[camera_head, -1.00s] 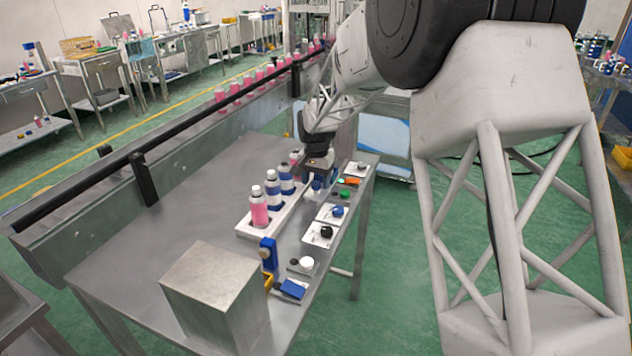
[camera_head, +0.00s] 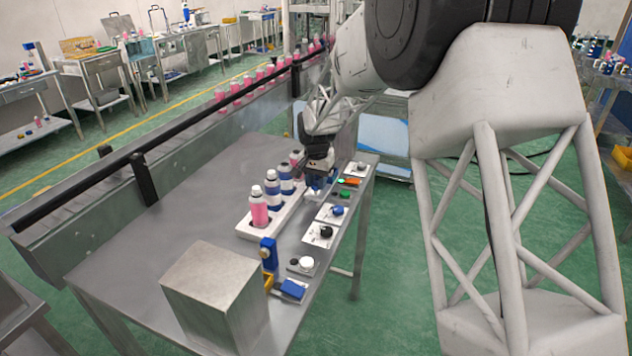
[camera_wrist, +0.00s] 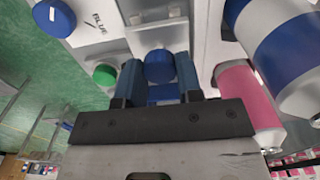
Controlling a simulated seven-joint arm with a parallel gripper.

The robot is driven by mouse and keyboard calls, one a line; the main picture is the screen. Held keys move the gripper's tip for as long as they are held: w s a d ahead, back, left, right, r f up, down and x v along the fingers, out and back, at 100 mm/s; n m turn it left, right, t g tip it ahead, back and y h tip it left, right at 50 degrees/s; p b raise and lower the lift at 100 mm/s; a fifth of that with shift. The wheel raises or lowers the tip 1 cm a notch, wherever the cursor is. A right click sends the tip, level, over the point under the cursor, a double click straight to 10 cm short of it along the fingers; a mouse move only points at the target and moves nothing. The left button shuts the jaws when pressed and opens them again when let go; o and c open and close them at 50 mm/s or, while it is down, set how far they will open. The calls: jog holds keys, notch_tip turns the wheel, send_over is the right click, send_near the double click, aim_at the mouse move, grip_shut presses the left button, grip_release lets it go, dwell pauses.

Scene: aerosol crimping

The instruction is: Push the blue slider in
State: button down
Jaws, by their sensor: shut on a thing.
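The blue slider (camera_wrist: 160,67) has a rounded blue head and a blue part below it in the wrist view. It sits at a pale fixture with a slot. My gripper (camera_wrist: 157,80) has one blue finger on each side of the slider and is shut on it. In the head view my gripper (camera_head: 317,172) is low over the far right part of the table, beside the bottle row. The slider is mostly hidden by my gripper there. How far in the slider stands cannot be told.
A white rack (camera_head: 290,212) of pink and blue-white bottles stands close left of my gripper. White plates with a green button (camera_wrist: 104,75) and a blue knob (camera_wrist: 55,18) lie on the other side. A metal box (camera_head: 212,290) stands at the front. The table's left part is clear.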

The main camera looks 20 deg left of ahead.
jog(key=w, duration=1.2)
jog(key=shift+w+r, duration=0.1)
jog(key=shift+w, duration=0.1)
jog(key=c, duration=0.8)
grip_release()
jog(key=shift+r, duration=3.85)
jog(key=shift+d, duration=0.1)
